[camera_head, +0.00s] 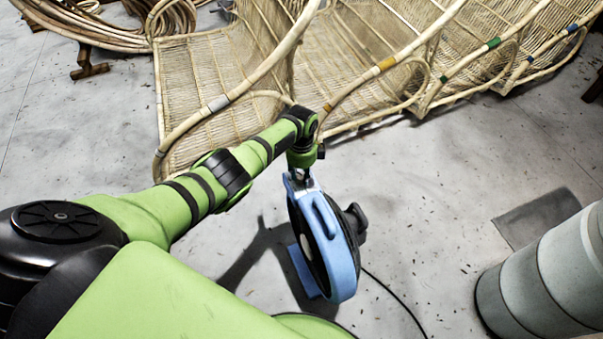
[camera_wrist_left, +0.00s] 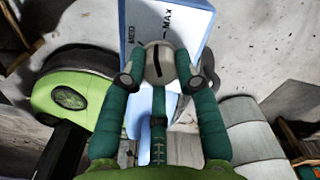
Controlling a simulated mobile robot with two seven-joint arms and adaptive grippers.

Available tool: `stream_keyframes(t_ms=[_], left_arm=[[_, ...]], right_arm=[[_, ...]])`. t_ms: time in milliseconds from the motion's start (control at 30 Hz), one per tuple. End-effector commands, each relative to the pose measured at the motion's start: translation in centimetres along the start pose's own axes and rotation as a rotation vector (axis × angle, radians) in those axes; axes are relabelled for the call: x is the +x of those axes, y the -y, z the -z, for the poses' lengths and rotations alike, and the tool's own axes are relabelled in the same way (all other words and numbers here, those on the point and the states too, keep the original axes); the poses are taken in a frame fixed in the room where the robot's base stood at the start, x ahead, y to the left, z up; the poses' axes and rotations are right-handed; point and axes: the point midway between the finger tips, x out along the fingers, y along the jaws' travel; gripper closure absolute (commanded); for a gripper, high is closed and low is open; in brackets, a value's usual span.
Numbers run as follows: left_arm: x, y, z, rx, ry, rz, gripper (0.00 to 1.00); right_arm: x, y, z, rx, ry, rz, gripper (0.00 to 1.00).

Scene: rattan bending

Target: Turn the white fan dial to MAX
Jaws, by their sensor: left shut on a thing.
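The blue fan (camera_head: 343,272) stands on the grey floor in the middle of the head view, with a dark round front. My left gripper (camera_wrist_left: 160,84) is shut on the dial, one finger on each side. In the head view the gripper (camera_head: 300,183) is at the fan's top and hides the dial.
Woven rattan furniture (camera_head: 215,75) stands behind the fan. Rattan coils (camera_head: 110,25) lie at the top left. A grey cylinder (camera_head: 550,275) stands at the lower right. A black cable (camera_head: 392,292) trails from the fan. Floor between fan and cylinder is mostly clear.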

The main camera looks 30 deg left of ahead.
Motion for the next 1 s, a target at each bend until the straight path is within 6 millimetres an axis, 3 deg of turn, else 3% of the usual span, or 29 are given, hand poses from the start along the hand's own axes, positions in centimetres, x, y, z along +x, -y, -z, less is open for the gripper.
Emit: stream_keyframes(t_ms=[500,1000], left_arm=[[0.34,-0.30,-0.21,0.340,0.003,-0.010,1.00],[0.23,-0.19,-0.25,0.407,0.005,-0.007,1.00]], right_arm=[[-0.34,0.13,-0.20,0.006,0.024,0.002,1.00],[-0.47,0.11,-0.01,0.007,0.027,0.002,1.00]])
